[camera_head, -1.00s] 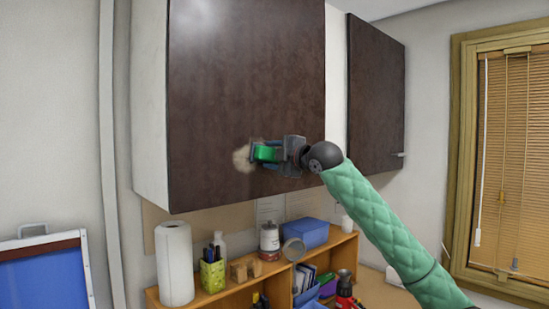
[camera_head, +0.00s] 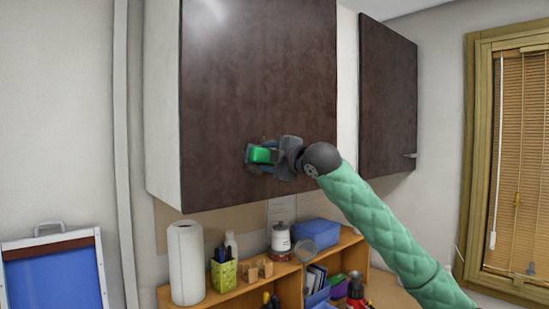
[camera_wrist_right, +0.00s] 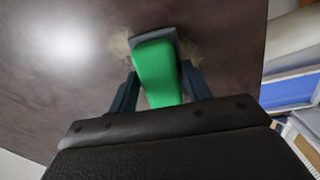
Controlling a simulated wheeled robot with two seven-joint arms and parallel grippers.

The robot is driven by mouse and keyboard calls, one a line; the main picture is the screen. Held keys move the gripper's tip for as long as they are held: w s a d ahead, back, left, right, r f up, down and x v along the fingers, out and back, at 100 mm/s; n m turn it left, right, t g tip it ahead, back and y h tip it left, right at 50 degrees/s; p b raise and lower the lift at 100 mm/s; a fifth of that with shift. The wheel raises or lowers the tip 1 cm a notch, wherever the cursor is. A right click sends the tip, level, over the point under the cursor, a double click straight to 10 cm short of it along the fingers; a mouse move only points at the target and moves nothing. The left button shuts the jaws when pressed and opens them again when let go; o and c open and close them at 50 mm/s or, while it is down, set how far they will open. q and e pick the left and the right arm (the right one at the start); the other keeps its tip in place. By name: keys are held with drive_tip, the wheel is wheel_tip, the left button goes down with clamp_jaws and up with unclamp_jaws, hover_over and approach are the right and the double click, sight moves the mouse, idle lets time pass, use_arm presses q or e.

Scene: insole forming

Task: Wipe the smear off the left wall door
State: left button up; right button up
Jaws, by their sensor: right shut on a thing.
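The left wall door (camera_head: 255,80) is a dark brown cabinet door, closed. My right gripper (camera_head: 258,156) is at its lower part and is shut on a green-handled wiper (camera_head: 261,155). In the right wrist view, the green handle (camera_wrist_right: 157,75) sits between the two fingers, and its grey pad (camera_wrist_right: 168,42) is against or very close to the door. Faint tan traces of the smear (camera_wrist_right: 131,38) show around the pad's edges. In the head view the smear is hidden behind the wiper and gripper. My left gripper is out of view.
A second dark door (camera_head: 388,95) with a handle is to the right. Below, a wooden shelf unit (camera_head: 235,300) carries a paper towel roll (camera_head: 187,265), a green pen holder (camera_head: 223,276), a jar (camera_head: 281,240) and a blue box (camera_head: 317,232). The door surface around my gripper is clear.

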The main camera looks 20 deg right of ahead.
sight(247, 157)
drive_tip(key=shift+s+a, duration=0.3)
drive_tip(key=shift+a, duration=0.55)
drive_tip(key=shift+s+a, duration=0.35)
drive_tip(key=shift+a, duration=0.45)
drive_tip(key=shift+s+a, duration=0.3)
drive_tip(key=shift+a, duration=0.55)
drive_tip(key=shift+r, duration=0.95)
drive_tip(key=w+d, duration=0.4)
drive_tip(key=d, duration=0.7)
drive_tip(key=shift+d, duration=0.15)
drive_tip(key=shift+f, duration=0.1)
drive_tip(key=shift+b+v, duration=0.55)
drive_tip(key=shift+v, duration=2.4)
drive_tip(key=v, duration=0.3)
drive_tip(key=shift+b, duration=0.3)
